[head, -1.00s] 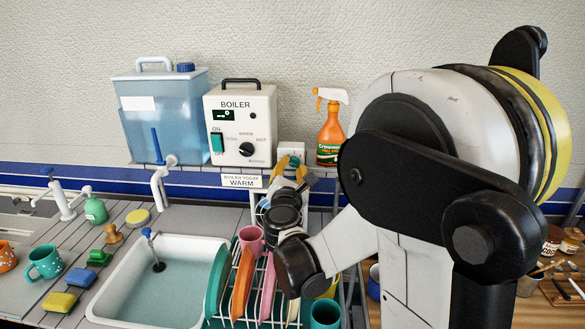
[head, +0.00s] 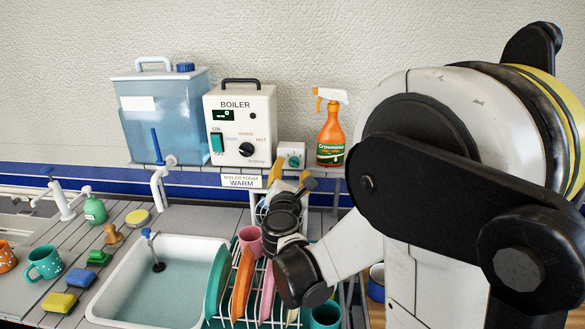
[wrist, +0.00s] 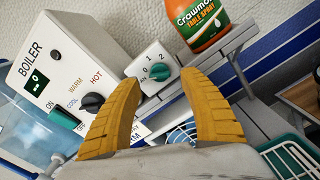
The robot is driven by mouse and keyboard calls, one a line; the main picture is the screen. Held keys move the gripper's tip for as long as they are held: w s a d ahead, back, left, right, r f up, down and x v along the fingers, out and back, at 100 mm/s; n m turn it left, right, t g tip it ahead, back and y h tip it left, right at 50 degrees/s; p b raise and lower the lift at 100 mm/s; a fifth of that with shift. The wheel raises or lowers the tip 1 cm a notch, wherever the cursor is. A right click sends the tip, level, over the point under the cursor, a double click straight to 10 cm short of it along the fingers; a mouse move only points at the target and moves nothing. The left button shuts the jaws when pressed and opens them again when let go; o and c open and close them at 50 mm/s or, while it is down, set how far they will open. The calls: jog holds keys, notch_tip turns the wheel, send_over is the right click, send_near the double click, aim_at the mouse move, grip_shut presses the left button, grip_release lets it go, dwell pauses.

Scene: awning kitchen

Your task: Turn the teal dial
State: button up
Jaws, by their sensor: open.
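The teal dial (wrist: 160,72) sits on a small white box (wrist: 146,63) marked 0, 1 and 2, in the wrist view. In the head view the dial (head: 294,160) shows small on the box, on the shelf right of the boiler. My gripper (wrist: 158,80) has two yellow fingers, spread apart, with nothing between them. The dial appears in the gap between the fingertips, beyond them; I see no contact. In the head view my gripper (head: 289,177) is just below and in front of the box. The dial's exact pointer setting is too small to tell.
The boiler (head: 240,125), with a black knob and a teal switch, stands left of the box. An orange spray bottle (head: 331,130) stands close on its right. A dish rack (head: 243,318) with cups and plates is below my arm, beside the sink (head: 185,250).

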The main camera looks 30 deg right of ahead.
jog(key=v, duration=1)
jog(key=shift+s+a, duration=0.15)
